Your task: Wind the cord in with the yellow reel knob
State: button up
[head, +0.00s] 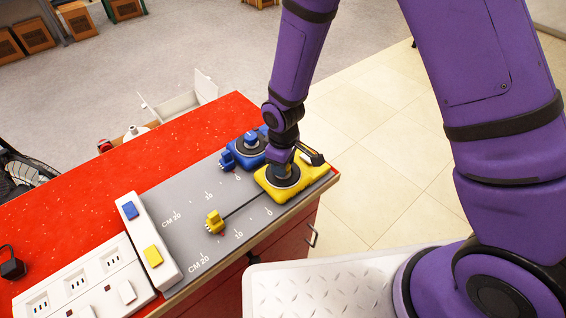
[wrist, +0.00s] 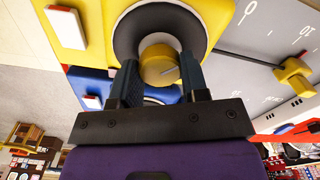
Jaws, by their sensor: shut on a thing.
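The yellow reel (head: 310,186) sits on the grey measuring mat (head: 185,245) at the counter's right end. In the wrist view, its yellow knob (wrist: 159,66) stands in the middle of a dark disc with a pale ring. My gripper (wrist: 158,72) is shut on that knob, one finger on each side. In the head view my gripper (head: 284,172) comes down from above and hides the knob. A dark cord (head: 243,206) runs from the yellow reel to a yellow plug (head: 214,222), which lies out on the mat near the scale marks; the plug also shows in the wrist view (wrist: 294,75).
A blue reel (head: 242,152) stands just behind the yellow one, close to my gripper. A white strip with a blue and a yellow button (head: 152,256) and a white socket panel (head: 80,288) lie to the left. The red counter (head: 110,190) is mostly clear.

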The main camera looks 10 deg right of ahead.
jog(key=m, duration=2.7)
dwell(0.5)
jog(key=o, duration=0.9)
